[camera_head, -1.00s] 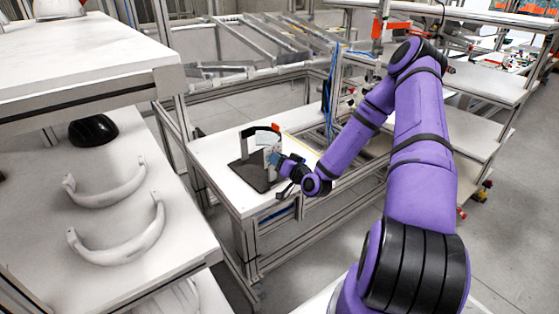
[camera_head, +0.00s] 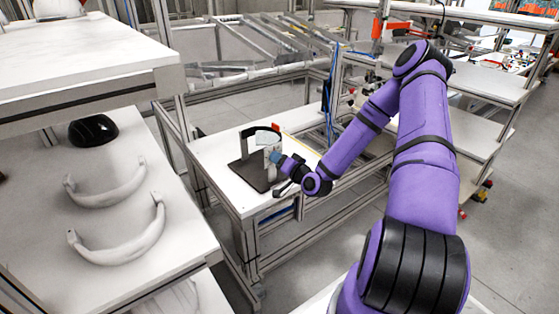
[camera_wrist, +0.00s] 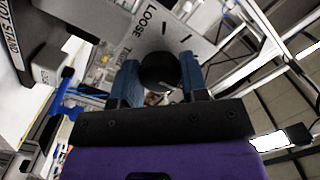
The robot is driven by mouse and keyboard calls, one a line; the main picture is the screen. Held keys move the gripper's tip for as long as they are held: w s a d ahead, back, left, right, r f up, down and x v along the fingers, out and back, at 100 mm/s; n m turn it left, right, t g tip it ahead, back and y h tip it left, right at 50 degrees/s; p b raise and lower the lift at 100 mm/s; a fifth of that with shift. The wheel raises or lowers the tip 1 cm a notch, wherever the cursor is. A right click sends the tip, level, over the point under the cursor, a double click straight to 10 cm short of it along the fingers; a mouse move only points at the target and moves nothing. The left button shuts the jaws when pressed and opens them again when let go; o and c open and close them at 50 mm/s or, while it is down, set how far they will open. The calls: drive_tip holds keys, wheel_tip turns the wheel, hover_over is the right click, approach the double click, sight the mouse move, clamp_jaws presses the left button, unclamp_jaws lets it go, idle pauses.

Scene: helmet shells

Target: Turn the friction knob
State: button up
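The friction knob (camera_wrist: 160,72) is a round black knob in the wrist view, on a grey plate (camera_wrist: 150,30) marked LOOSE, with a partly hidden TIGHT marking. My gripper (camera_wrist: 160,80) has one blue finger on each side of the knob, and both fingers appear to touch its edges. In the head view my gripper (camera_head: 274,158) is at the right side of the upright grey plate (camera_head: 258,137) of the fixture. The knob is hidden there. A black curved band with a red-orange end stands on the fixture.
The fixture's dark base (camera_head: 248,177) rests on a white bench (camera_head: 215,151) with a metal frame. A shelf (camera_head: 120,240) at left holds white curved bands (camera_head: 118,240) and a black shell (camera_head: 92,130). Blue cables hang behind the bench.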

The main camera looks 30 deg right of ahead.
drive_tip(key=o, duration=0.4)
drive_tip(key=shift+s, duration=0.1)
drive_tip(key=s+d, duration=0.1)
drive_tip(key=s, duration=0.9)
drive_tip(key=shift+s, duration=0.3)
drive_tip(key=shift+r, duration=0.1)
